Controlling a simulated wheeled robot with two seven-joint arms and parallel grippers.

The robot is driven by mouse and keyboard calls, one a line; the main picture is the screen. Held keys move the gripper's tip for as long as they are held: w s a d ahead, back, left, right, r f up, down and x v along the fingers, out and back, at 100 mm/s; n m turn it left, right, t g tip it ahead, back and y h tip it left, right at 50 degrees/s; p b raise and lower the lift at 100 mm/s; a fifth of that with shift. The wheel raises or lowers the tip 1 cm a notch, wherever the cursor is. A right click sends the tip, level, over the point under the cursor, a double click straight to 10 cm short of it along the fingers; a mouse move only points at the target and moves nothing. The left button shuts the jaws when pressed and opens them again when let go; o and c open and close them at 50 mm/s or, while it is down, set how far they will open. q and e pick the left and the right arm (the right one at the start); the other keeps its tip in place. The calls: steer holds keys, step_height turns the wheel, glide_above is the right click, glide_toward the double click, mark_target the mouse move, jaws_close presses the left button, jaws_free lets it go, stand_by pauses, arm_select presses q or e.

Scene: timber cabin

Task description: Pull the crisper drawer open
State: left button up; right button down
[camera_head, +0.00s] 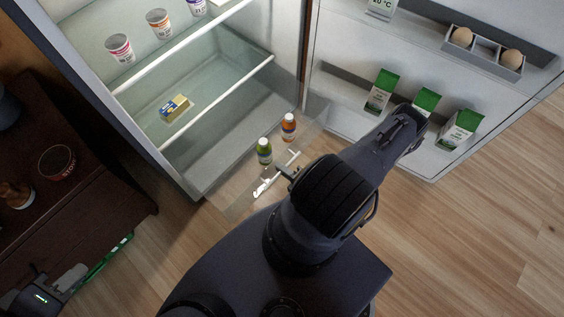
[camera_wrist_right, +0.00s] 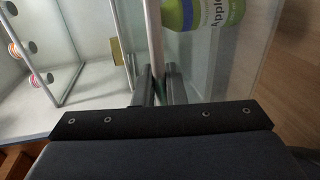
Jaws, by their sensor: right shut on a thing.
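The clear crisper drawer (camera_head: 238,207) is out from the bottom of the fridge, over the floor.
The fridge door (camera_head: 345,90) stands open at right with several cartons and two eggs (camera_head: 462,37). Shelves above the drawer hold cups (camera_head: 119,48) and a yellow packet (camera_head: 175,108). A dark cabinet (camera_head: 100,205) stands at left. The wooden floor at right is clear.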

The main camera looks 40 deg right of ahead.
steer(key=c, duration=1.6)
jaws_free()
steer(key=shift+c, duration=0.2)
steer(key=p+v, duration=0.1)
steer(key=v, duration=0.6)
steer(key=shift+s+p, duration=0.3)
steer(key=shift+s, duration=0.1)
steer(key=shift+d+r, duration=0.1)
